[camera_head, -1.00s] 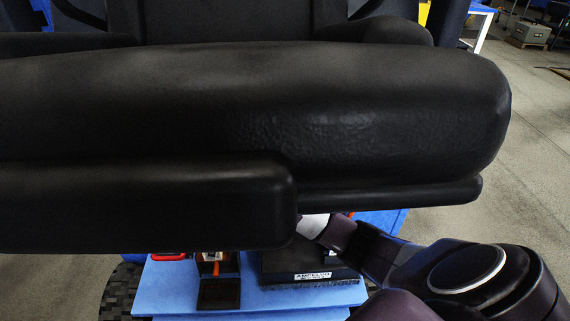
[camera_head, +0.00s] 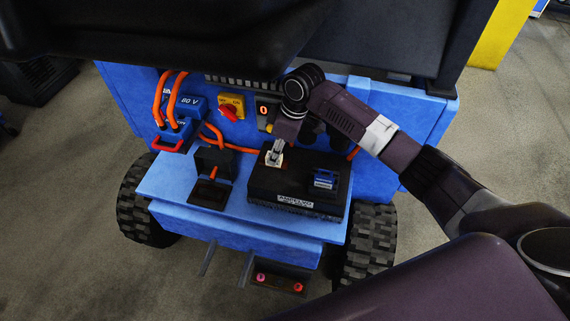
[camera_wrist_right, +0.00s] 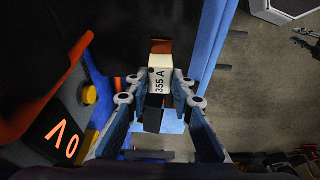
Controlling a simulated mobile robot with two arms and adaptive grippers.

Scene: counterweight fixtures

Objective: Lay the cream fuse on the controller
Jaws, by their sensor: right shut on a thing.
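The controller (camera_head: 265,186) is a black finned box with a white label on its front, on the blue deck of the vehicle. My right gripper (camera_head: 275,150) points down at the back left of its top. It also shows in the right wrist view (camera_wrist_right: 158,92), with both fingers shut on the cream fuse (camera_wrist_right: 158,75), marked 355 A. A copper-coloured piece shows at the fuse's far end and a black piece at its near end. In the head view the fuse is small and partly hidden by the fingers; I cannot tell whether it touches the controller. My left gripper is not in view.
A blue part (camera_head: 325,179) sits on the controller's right side. A black holder (camera_head: 213,162) with an orange piece stands to the left. Orange cables (camera_head: 160,100) and a red-yellow switch (camera_head: 230,107) are behind. A dark tray (camera_head: 278,280) with pink and red pieces is in front.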

